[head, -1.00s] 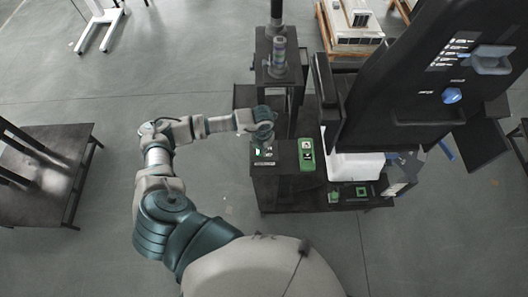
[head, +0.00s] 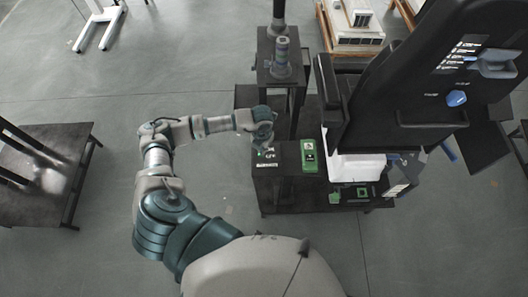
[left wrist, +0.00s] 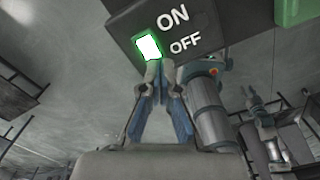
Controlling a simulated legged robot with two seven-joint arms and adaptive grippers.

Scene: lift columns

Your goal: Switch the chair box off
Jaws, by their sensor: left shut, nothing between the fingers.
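The chair box (head: 287,165) is a dark box with white lettering on its top, beside a tall black chair-like structure. In the left wrist view the dark box face (left wrist: 205,12) reads ON above OFF. A rocker switch (left wrist: 148,46) glows white-green to the left of the lettering. My left gripper (head: 264,147) is over the left edge of the box. In the left wrist view my left gripper (left wrist: 165,65) is shut and empty, its tips just below the lit switch, near OFF. I cannot tell if they touch. My right gripper is not in view.
A green device (head: 309,155) sits just right of the lettering. The tall black chair-like structure (head: 410,95) fills the right side. A dark stand with a cylinder (head: 281,58) is behind. A dark table (head: 40,170) stands at left, with open floor between.

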